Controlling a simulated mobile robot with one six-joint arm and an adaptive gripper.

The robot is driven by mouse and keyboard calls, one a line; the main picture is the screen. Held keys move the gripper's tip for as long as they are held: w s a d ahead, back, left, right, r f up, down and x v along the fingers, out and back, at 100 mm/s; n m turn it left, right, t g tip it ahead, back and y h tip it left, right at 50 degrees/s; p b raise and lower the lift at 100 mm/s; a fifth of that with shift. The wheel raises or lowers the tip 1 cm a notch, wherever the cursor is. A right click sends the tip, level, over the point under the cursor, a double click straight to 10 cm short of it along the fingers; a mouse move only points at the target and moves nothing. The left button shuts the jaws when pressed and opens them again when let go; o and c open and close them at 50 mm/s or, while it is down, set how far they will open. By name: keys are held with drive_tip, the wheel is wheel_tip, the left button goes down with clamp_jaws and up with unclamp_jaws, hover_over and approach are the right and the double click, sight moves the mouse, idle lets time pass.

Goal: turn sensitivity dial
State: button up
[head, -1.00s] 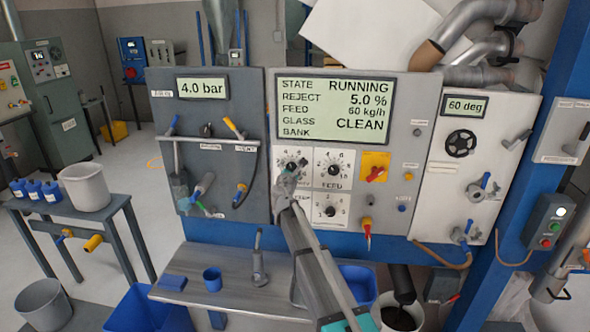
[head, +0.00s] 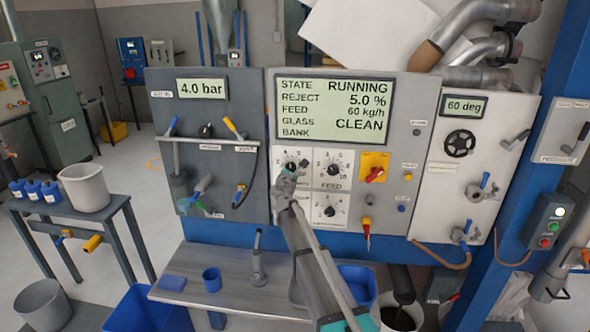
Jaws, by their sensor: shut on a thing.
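The sensitivity dial (head: 291,165) appears to be the upper-left one of several black knobs on white scale plates, below the large display. Its label is hidden or too small to read. My gripper (head: 289,170) is at this dial, its fingers shut on the knob, and covers the lower part of its plate. The feed dial (head: 333,170) is just to the right, and another dial (head: 330,211) is below that. The display (head: 333,109) reads RUNNING, reject 5.0 %, feed 60 kg/h, glass CLEAN; the bank line is blank.
A yellow plate with a red rotary switch (head: 375,174) and a hanging key (head: 367,236) are right of the dials. The left grey panel (head: 222,105) carries a 4.0 bar display and valve handles. A bench (head: 232,290) with a blue cup (head: 212,279) stands below.

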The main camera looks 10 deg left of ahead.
drive_tip(key=m, duration=0.3)
drive_tip(key=shift+m, duration=2.1)
drive_tip(key=shift+a, duration=0.1)
drive_tip(key=o, duration=1.1)
drive_tip(key=shift+o, duration=0.2)
drive_tip(key=shift+s, duration=0.15)
drive_tip(key=s, duration=1.1)
drive_tip(key=shift+s+a, duration=0.2)
drive_tip(key=shift+s, duration=0.1)
